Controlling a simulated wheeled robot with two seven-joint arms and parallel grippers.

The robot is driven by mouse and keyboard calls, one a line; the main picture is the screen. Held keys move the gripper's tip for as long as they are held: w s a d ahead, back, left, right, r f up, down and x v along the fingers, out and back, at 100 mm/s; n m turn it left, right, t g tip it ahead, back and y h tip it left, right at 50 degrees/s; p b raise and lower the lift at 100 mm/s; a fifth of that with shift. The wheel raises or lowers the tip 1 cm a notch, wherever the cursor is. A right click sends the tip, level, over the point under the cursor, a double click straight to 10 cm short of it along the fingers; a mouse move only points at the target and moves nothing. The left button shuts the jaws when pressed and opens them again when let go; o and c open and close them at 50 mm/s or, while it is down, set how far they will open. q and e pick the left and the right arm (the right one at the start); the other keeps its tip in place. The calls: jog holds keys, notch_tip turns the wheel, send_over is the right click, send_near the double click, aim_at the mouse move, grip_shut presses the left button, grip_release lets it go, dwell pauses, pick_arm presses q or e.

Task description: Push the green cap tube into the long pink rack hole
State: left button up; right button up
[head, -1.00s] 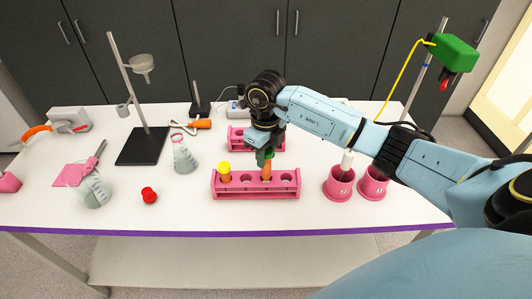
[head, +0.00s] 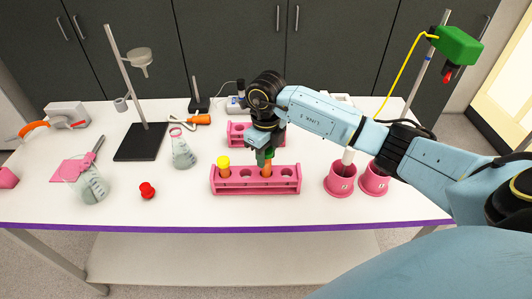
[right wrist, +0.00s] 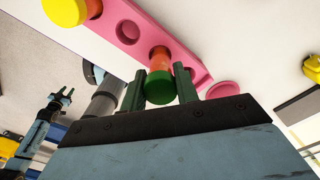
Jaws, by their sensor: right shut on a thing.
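The long pink rack (head: 255,188) stands near the front of the table. The green cap tube (head: 267,171) is upright with its orange lower part in the rack's third hole from the left. My right gripper (head: 264,152) is above it, shut on its green cap. In the right wrist view the green cap (right wrist: 160,88) is between the two fingers, with the orange tube running into the rack (right wrist: 130,30). My left gripper (right wrist: 62,97) shows small at the left of that view, its fingers apart and empty.
A yellow cap tube (head: 223,165) stands in the rack's left hole. A smaller pink rack (head: 238,129) is behind. Pink cups (head: 341,184) stand to the right.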

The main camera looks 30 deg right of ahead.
jog(key=shift+f+b, duration=1.2)
jog(key=shift+f, duration=0.3)
dwell(0.4)
jog(key=o, duration=1.1)
jog(key=shift+c, duration=0.2)
